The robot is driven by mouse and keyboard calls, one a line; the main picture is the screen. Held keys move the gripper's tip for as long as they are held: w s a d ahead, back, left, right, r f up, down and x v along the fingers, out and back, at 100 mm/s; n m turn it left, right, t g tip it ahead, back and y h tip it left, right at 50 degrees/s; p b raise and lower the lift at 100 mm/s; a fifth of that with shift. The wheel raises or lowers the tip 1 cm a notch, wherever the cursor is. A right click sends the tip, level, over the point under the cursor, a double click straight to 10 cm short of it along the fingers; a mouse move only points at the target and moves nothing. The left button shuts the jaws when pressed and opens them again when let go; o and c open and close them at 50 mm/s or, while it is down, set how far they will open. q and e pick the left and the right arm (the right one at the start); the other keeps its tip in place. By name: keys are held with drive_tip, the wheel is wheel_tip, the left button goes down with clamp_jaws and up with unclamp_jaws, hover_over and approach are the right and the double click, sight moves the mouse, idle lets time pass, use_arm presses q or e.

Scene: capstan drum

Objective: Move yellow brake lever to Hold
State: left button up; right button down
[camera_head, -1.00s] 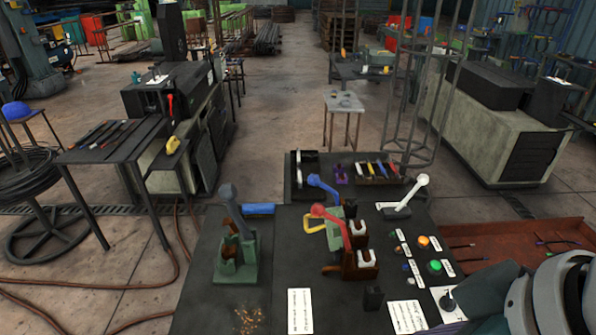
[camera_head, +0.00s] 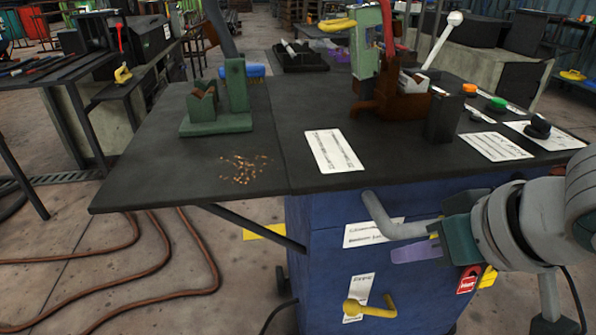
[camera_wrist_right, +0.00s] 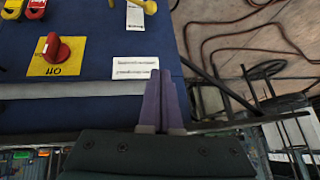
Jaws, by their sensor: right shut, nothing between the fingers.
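A yellow lever (camera_head: 370,307) with a round end sits low on the blue cabinet front (camera_head: 325,270), over a white label strip (camera_head: 360,292). A yellow part at the top edge of the right wrist view (camera_wrist_right: 146,6) looks like the same lever, mostly cut off. The label's words are too small to read. My right gripper (camera_head: 396,254) is shut and empty, its purple fingers pointing left, above and right of the lever and apart from it. Its closed fingers show in the right wrist view (camera_wrist_right: 164,85). My left gripper is out of view.
A grey rail (camera_head: 392,224) runs along the cabinet just above my right gripper. A red knob on a yellow plate (camera_wrist_right: 58,50) is nearby. The black bench top (camera_head: 270,165) overhangs above, carrying a green bracket (camera_head: 218,122). Floor left of the cabinet holds hoses (camera_head: 200,255).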

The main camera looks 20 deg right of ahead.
wheel_tip(320, 180, down, 9)
drive_tip(key=w+d+b, duration=0.2)
drive_tip(key=b, duration=0.4)
drive_tip(key=m+b, duration=0.1)
drive_tip(key=b, duration=0.7)
hover_over(359, 309)
drive_tip(key=d, duration=0.1)
drive_tip(key=f, duration=0.6)
drive_tip(key=w+f, duration=0.1)
drive_tip(key=f, duration=0.2)
drive_tip(key=shift+f, duration=0.4)
drive_tip(key=shift+s+a+f+b, duration=0.15)
drive_tip(key=shift+f+b, duration=0.25)
drive_tip(key=shift+f, duration=0.1)
drive_tip(key=shift+s+a+f+b, duration=0.15)
drive_tip(key=shift+f+b, duration=0.25)
drive_tip(key=shift+f, duration=0.1)
drive_tip(key=shift+s+a+f, duration=0.15)
drive_tip(key=shift+f, duration=0.25)
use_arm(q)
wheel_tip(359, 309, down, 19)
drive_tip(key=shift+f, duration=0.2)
use_arm(e)
drive_tip(key=shift+a, duration=0.1)
